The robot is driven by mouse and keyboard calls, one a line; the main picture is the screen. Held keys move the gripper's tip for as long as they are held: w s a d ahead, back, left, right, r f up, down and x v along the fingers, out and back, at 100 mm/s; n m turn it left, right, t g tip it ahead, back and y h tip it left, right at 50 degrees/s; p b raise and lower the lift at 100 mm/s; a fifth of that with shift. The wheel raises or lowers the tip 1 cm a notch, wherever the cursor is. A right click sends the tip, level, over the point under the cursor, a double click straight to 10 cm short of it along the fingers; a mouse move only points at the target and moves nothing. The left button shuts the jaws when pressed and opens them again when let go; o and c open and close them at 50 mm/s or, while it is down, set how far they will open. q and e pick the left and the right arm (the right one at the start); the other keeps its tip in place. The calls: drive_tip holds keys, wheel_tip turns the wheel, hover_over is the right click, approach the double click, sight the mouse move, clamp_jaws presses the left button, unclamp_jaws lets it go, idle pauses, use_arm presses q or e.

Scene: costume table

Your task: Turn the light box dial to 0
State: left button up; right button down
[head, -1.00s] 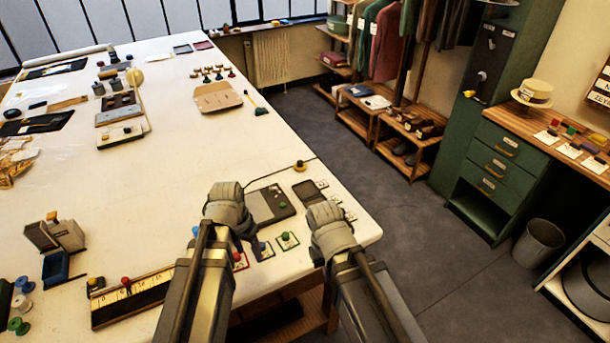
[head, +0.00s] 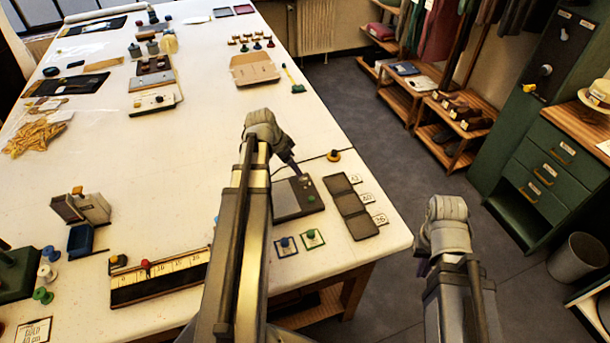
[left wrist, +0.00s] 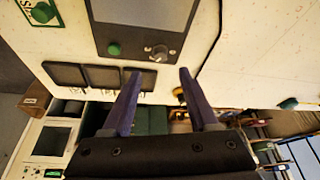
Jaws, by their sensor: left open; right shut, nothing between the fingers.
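I cannot read the dial's setting. My right gripper (head: 427,267) is shut and empty, off the table's right edge.
A dark three-part tray (head: 347,203) with number cards lies right of the light box. Blue (head: 285,242) and green (head: 312,234) pieces on small cards lie in front. A ruler board (head: 160,279) lies to the left.

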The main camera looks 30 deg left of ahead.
sight(302, 179)
use_arm(q)
drive_tip(key=b+x, duration=0.6)
drive_tip(key=x, duration=0.1)
drive_tip(key=shift+f+b, duration=0.35)
drive_tip(key=shift+b, duration=0.05)
clamp_jaws()
idle(0.3)
